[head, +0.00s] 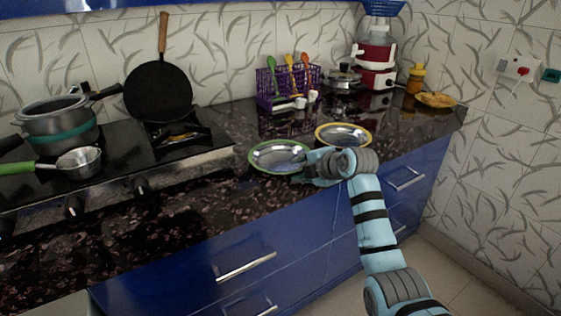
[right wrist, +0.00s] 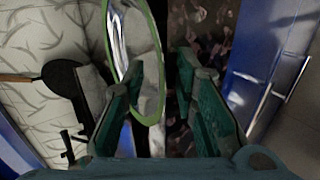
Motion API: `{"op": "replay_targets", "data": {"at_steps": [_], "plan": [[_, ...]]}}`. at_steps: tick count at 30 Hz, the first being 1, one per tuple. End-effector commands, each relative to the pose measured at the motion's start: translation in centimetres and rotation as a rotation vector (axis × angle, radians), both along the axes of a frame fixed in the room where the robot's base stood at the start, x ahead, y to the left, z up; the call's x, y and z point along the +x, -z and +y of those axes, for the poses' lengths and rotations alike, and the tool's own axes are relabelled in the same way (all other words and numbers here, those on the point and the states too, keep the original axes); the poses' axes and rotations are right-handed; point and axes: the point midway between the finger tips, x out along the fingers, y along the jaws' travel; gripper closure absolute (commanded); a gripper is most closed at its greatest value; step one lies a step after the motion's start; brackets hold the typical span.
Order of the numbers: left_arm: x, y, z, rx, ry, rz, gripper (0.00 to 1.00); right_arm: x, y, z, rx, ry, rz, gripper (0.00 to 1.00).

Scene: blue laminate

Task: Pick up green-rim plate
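The green-rim plate (head: 277,156) is a shiny metal plate that appears to lie flat on the dark counter near its front edge. My right gripper (head: 309,166) is at the plate's right edge in the head view. In the right wrist view the plate (right wrist: 137,45) shows partly, and part of its rim lies between the open fingers (right wrist: 163,80). One finger covers part of the plate. I cannot tell whether either finger touches it. My left gripper is not in view.
A yellow-rim plate (head: 343,135) lies just behind my right gripper. A purple basket of utensils (head: 287,85), a red-and-white appliance (head: 376,62) and a small pot (head: 344,77) stand farther back. A stove with pans (head: 160,90) is at the left. Counter left of the plate is clear.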

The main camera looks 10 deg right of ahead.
Motion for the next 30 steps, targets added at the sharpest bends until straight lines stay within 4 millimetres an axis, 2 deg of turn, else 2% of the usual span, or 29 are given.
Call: {"op": "replay_targets", "data": {"at_steps": [1,5,20,23,26,30], "plan": [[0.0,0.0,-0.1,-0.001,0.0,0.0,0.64,0.0,0.0,0.0,0.0,0.0,0.0,0.8],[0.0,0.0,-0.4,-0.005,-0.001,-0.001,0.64,0.0,0.0,0.0,0.001,0.001,0.0,1.0],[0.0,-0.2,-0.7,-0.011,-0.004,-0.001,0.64,0.0,-0.6,0.0,0.001,0.001,-0.002,1.0],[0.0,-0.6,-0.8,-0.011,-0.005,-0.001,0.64,0.0,-1.8,0.0,0.001,0.001,-0.002,1.0],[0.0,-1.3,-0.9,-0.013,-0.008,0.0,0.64,0.0,-4.3,0.0,0.001,0.0,-0.004,1.0],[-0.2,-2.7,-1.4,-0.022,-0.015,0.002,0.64,0.0,-9.6,0.0,0.002,0.0,-0.007,1.0]]}}
